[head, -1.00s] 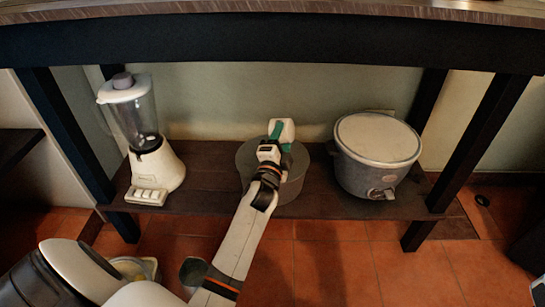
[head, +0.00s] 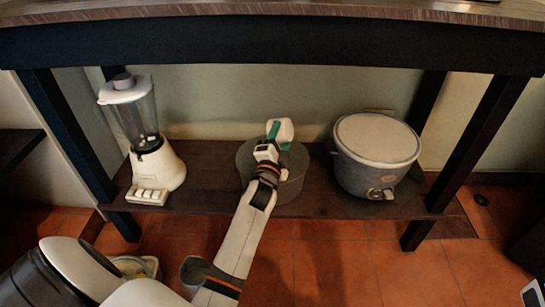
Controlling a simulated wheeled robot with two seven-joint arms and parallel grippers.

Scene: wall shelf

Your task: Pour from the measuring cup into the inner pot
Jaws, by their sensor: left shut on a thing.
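The inner pot (head: 290,185) is a dark grey round vessel in the middle of the low shelf. My left arm reaches over it from the front and hides part of its top. My left gripper (head: 270,145) is above the pot's back part, shut on a small white thing with a green part, which looks like the measuring cup (head: 286,131). The cup looks tilted over the pot. I cannot see its contents or any stream, nor the inside of the pot.
A white blender (head: 157,165) stands on the shelf (head: 216,184) at the left. A grey slow cooker with a pale lid (head: 375,138) stands at the right. The dark beam of the table above (head: 270,42) runs over the shelf, with legs at both sides.

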